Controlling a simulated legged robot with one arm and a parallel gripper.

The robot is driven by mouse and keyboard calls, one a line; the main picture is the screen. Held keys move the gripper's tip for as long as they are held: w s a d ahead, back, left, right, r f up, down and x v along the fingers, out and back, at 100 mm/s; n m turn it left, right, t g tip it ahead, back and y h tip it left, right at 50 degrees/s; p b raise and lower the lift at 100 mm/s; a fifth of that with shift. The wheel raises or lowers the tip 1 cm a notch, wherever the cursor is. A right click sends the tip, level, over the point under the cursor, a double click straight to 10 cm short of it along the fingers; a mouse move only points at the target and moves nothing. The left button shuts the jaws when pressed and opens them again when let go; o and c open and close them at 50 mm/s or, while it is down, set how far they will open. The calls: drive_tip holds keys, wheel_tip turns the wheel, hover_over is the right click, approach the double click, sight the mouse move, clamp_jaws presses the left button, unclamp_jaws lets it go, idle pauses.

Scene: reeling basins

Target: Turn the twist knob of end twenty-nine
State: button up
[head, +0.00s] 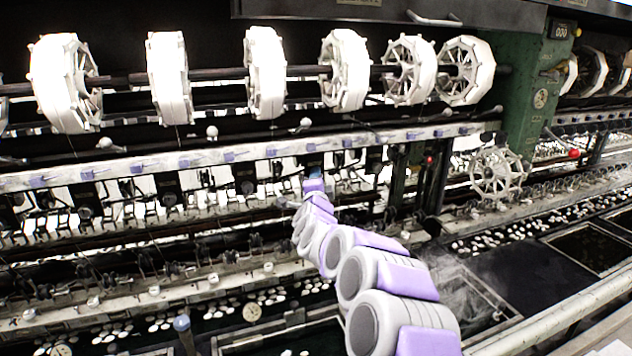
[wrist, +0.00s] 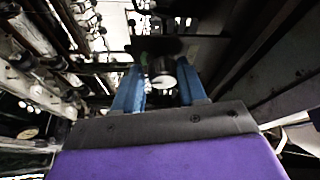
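My gripper (wrist: 162,70) shows in the wrist view with its two blue fingers apart. A small round knob (wrist: 163,67), dark on its face with a pale part below, shows between the fingers against a dark plate (wrist: 180,46). A narrow gap seems to lie on each side of it, and I cannot tell whether a finger touches it. In the head view my gripper (head: 316,173) is at the pale rail in the middle of the machine. My wrist hides the knob there. No end number is readable.
White reels (head: 264,75) hang in a row on a shaft above the rail (head: 230,155). Dark plates like the one at my gripper repeat along the rail. A green post (head: 530,85) stands at the right. Basins with white cocoons (head: 130,322) lie below, with a long pale bar (head: 560,318) in front.

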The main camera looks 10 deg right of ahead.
drive_tip(key=o, duration=0.3)
drive_tip(key=shift+d, duration=0.1)
drive_tip(key=shift+s, duration=0.1)
drive_tip(key=v, duration=1.7)
drive_tip(key=shift+s+a, duration=0.1)
drive_tip(key=shift+a, duration=0.15)
